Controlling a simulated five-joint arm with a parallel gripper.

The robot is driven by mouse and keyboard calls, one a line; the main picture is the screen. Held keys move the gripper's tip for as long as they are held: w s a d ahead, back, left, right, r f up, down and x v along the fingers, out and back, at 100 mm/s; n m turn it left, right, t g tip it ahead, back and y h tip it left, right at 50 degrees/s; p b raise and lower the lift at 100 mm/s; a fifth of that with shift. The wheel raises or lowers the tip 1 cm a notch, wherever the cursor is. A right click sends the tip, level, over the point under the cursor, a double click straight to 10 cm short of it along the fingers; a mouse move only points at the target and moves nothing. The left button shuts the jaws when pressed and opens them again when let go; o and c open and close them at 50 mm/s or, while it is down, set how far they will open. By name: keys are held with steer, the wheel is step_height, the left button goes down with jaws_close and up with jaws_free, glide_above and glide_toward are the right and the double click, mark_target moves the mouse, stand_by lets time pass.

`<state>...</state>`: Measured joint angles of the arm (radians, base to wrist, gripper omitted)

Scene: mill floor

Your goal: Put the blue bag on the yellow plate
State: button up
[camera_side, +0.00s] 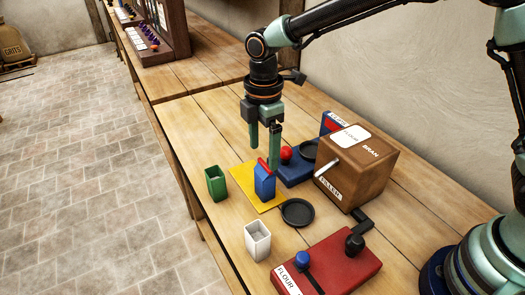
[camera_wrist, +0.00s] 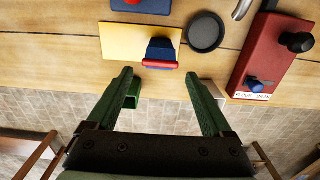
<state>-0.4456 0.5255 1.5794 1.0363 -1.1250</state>
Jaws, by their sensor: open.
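The blue bag (camera_side: 264,183) has a red strip along its top and stands upright on the yellow plate (camera_side: 240,177), near the plate's right side. The wrist view also shows the bag (camera_wrist: 161,47) within the plate (camera_wrist: 122,42), close to its lower edge. My gripper (camera_side: 264,158) is open and empty, its fingers pointing down just above and behind the bag. In the wrist view my gripper (camera_wrist: 159,75) has its fingers wide apart, with the red strip ahead between them. I see no finger gripping the bag.
A green open box (camera_side: 215,183) stands left of the plate, and a white one (camera_side: 257,240) stands nearer. A black dish (camera_side: 297,212) lies right of the bag. A brown bran filler box (camera_side: 357,165) and a red lever panel (camera_side: 335,270) stand to the right.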

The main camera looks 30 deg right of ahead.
steer(key=shift+d+r, duration=0.1)
steer(key=shift+r, duration=0.65)
steer(key=s+d+r+m+t, duration=0.2)
steer(key=s+d+r+m, duration=0.3)
steer(key=d+m, duration=0.4)
steer(key=s+d+r+m+t, duration=0.3)
steer(key=s+d+r+m, duration=0.2)
steer(key=s+d+m, duration=0.3)
steer(key=d+m, duration=0.1)
steer(key=d, duration=0.1)
steer(key=shift+d+r+t, duration=0.3)
steer(key=shift+d+r, duration=0.05)
